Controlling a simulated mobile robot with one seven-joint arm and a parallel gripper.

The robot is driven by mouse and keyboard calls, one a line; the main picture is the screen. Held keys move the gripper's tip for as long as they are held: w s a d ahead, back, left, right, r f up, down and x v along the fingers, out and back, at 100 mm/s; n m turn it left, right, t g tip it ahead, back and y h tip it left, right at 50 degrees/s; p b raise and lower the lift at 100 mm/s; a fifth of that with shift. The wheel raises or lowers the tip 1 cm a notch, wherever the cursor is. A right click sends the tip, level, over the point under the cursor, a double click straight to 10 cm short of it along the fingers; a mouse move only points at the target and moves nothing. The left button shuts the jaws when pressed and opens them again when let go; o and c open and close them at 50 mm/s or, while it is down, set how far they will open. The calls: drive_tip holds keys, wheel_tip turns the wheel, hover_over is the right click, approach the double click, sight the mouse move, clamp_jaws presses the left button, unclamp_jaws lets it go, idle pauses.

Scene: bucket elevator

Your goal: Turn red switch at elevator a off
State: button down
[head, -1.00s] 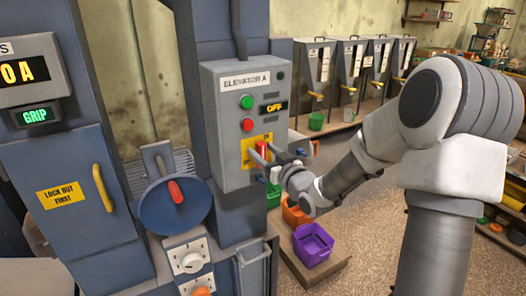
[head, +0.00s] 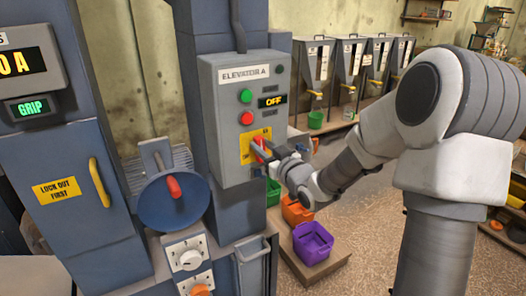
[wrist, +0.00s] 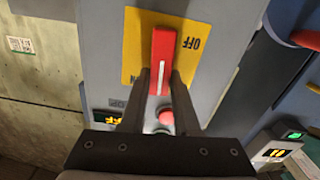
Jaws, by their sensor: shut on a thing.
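The red switch (head: 260,146) is a red bar handle on a yellow plate (head: 247,150) low on the grey ELEVATOR A box (head: 228,110). My gripper (head: 264,150) is at the switch from the right, with its fingers on either side of the handle. In the wrist view, the red handle (wrist: 161,50) has a white line and stands upright in the picture, between the fingertips of my gripper (wrist: 162,77). The OFF label (wrist: 190,43) shows to its right. The other label is partly hidden by a finger. The box display (head: 272,101) reads OFF.
A green button (head: 246,96) and a red button (head: 247,118) sit above the switch. A blue disc with a red handle (head: 174,187) stands to the left. Orange (head: 297,211) and purple (head: 312,240) bins stand below my forearm.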

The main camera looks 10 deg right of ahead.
drive_tip(key=n+b, duration=0.5)
drive_tip(key=b, duration=0.2)
drive_tip(key=a+f+n+b, duration=0.1)
drive_tip(key=n+b, duration=0.5)
drive_tip(key=b, duration=0.2)
drive_tip(key=f+n+b, duration=0.1)
drive_tip(key=n+b, duration=0.4)
drive_tip(key=b, duration=0.3)
drive_tip(key=shift+s+a+n, duration=0.25)
drive_tip(key=shift+a+n, duration=0.05)
drive_tip(key=shift+a, duration=0.05)
drive_tip(key=shift+r, duration=0.1)
drive_tip(key=c, duration=0.6)
unclamp_jaws()
drive_tip(key=shift+c, duration=0.2)
